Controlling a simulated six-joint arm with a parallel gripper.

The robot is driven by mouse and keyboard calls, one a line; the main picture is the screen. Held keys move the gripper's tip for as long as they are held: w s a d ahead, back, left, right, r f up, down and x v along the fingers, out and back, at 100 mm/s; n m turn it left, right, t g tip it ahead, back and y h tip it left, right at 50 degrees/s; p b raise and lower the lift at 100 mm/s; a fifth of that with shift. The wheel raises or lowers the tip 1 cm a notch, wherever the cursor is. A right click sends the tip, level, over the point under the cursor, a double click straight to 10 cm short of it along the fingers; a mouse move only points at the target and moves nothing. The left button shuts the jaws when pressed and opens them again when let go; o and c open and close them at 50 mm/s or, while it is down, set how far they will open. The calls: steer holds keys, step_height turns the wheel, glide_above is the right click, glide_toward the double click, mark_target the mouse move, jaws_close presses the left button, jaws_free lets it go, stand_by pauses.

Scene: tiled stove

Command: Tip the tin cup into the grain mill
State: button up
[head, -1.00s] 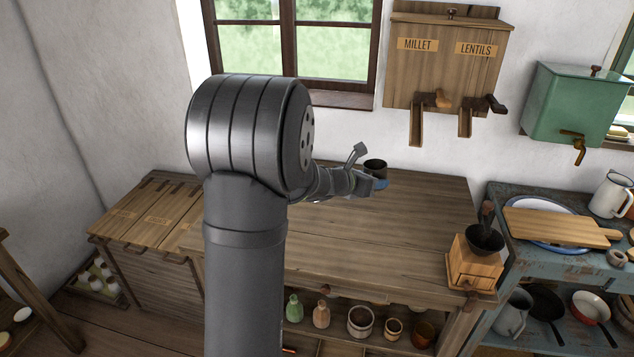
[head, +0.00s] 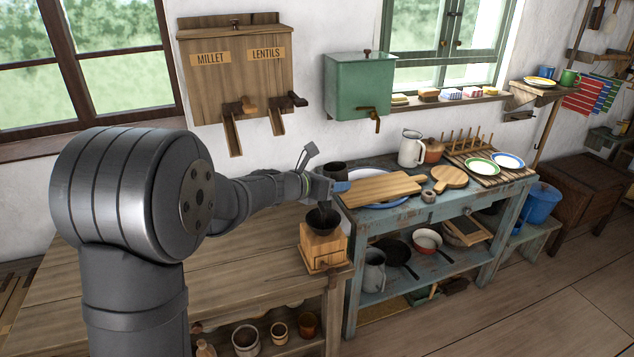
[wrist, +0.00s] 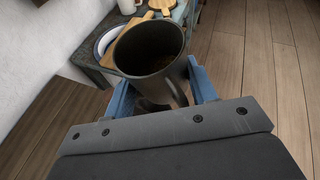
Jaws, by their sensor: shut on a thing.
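My gripper (head: 336,186) is shut on the dark grey tin cup (head: 334,168), its blue fingers on either side. The wrist view shows the cup (wrist: 150,60) close up, mouth upward, with something brownish inside. It looks about upright. The grain mill (head: 323,248) is a light wooden box with a dark bowl-shaped hopper (head: 319,220), at the right end of the wooden counter. In the head view the cup appears just above the hopper. I cannot tell whether it is directly over it. The mill is not clearly visible in the wrist view.
The wooden counter (head: 215,262) is otherwise largely clear. A blue side table (head: 455,210) stands to the right with a cutting board (head: 381,189), a white jug (head: 411,149) and plates. The millet and lentils dispenser (head: 236,75) and a green tank (head: 358,86) hang on the wall behind.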

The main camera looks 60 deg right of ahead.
step_height(320, 180, down, 6)
steer(key=shift+f, duration=0.25)
steer(key=shift+n+g, duration=0.3)
steer(key=shift+s+a, duration=0.1)
steer(key=shift+s+r+n+g, duration=0.15)
steer(key=shift+n+g, duration=0.15)
steer(key=shift+n, duration=0.2)
steer(key=shift+s+r+n+g, duration=0.1)
steer(key=shift+n+g, duration=0.2)
steer(key=shift+n, duration=0.2)
steer(key=shift+s+n+g+h, duration=0.15)
steer(key=shift+n+g+h, duration=0.2)
steer(key=shift+n, duration=0.45)
stand_by(0.3)
steer(key=shift+n+g, duration=0.55)
steer(key=shift+n, duration=0.25)
